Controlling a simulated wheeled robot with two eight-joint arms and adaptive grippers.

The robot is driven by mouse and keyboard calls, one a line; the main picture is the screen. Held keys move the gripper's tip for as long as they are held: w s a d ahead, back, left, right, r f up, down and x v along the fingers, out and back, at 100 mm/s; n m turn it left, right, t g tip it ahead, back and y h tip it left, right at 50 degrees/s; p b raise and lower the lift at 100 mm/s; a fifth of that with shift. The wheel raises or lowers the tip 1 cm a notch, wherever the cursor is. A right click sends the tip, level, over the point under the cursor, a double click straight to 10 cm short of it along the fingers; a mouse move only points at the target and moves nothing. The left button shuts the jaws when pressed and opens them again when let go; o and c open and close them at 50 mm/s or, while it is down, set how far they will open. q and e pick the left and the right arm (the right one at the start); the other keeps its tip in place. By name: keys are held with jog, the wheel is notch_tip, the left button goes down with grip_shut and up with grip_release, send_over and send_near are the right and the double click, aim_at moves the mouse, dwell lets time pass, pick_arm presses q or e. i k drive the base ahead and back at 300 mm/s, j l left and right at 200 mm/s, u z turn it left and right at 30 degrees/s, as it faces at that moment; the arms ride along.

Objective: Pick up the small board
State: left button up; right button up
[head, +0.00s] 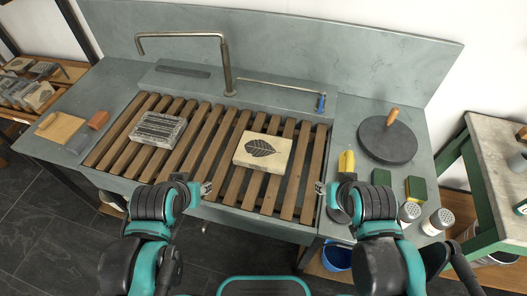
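A small tan wooden board (60,129) lies flat on the grey counter at the far left, with a small wooden piece (47,121) near its upper left edge. My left gripper (206,188) is over the front edge of the slatted sink, well to the right of the board and apart from it. My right gripper (320,188) is over the right front corner of the slats, farther from the board. Nothing shows held in either gripper. The fingertips are too small to tell whether they are open or shut.
A grey printed stone (158,129) and a cream stone with a leaf print (262,151) lie on the wooden slats (225,135). A round dark disc (388,143) with a handle lies right.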

aim_at(58, 127)
jog(key=i+j+z, duration=0.25)
jog(key=j, duration=2.65)
jog(key=i+j+z, duration=0.25)
jog(key=j, duration=2.7)
jog(key=k+l, duration=0.05)
jog(key=k, duration=0.05)
